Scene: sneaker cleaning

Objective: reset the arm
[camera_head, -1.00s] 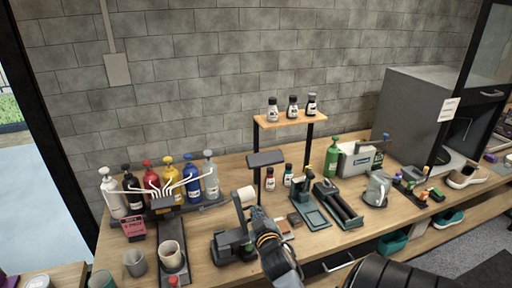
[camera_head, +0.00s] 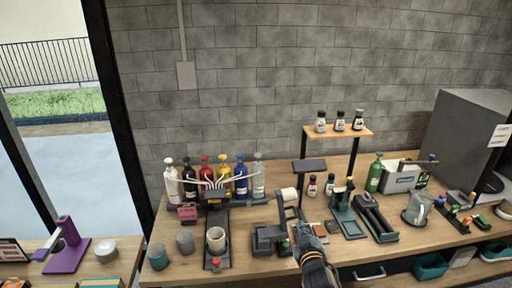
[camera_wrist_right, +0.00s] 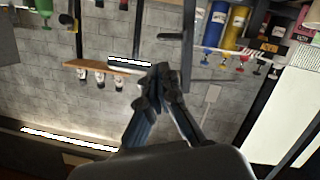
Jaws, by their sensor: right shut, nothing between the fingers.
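My right gripper (camera_head: 301,230) is in the lower middle of the head view, above the front of the wooden workbench (camera_head: 345,262), its arm coming up from the bottom edge. In the right wrist view its fingers (camera_wrist_right: 160,78) meet at the tips with nothing between them. My left gripper is not in view.
Several pump bottles (camera_head: 224,178) stand at the back left of the bench. A cup (camera_head: 216,238) stands in front. A small shelf (camera_head: 345,131) bears three little bottles.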

